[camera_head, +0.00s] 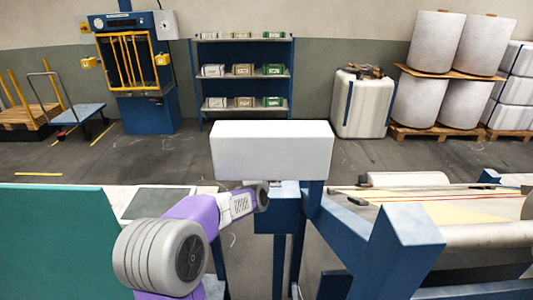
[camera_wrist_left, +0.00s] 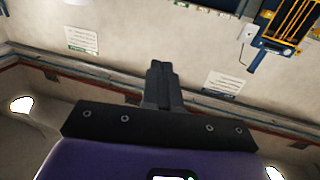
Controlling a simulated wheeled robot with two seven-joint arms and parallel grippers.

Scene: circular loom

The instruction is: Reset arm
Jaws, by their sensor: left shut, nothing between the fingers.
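My left arm (camera_head: 185,235), purple and grey, comes in from the lower left of the head view and reaches toward a white box (camera_head: 272,150). I cannot make out its fingers there. In the left wrist view my left gripper (camera_wrist_left: 160,68) is shut, its two dark fingers together with nothing between them. Behind it that view shows the wall and ceiling area, strongly tilted. My right arm and right gripper are in neither view.
The white box stands by blue frame posts (camera_head: 408,240) just beyond my left arm. The loom's roller (camera_head: 475,237) and pale fabric lie at right. A teal panel (camera_head: 50,240) is at left. Shelves (camera_head: 243,75), a blue press (camera_head: 148,112) and white rolls (camera_head: 432,40) stand far back.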

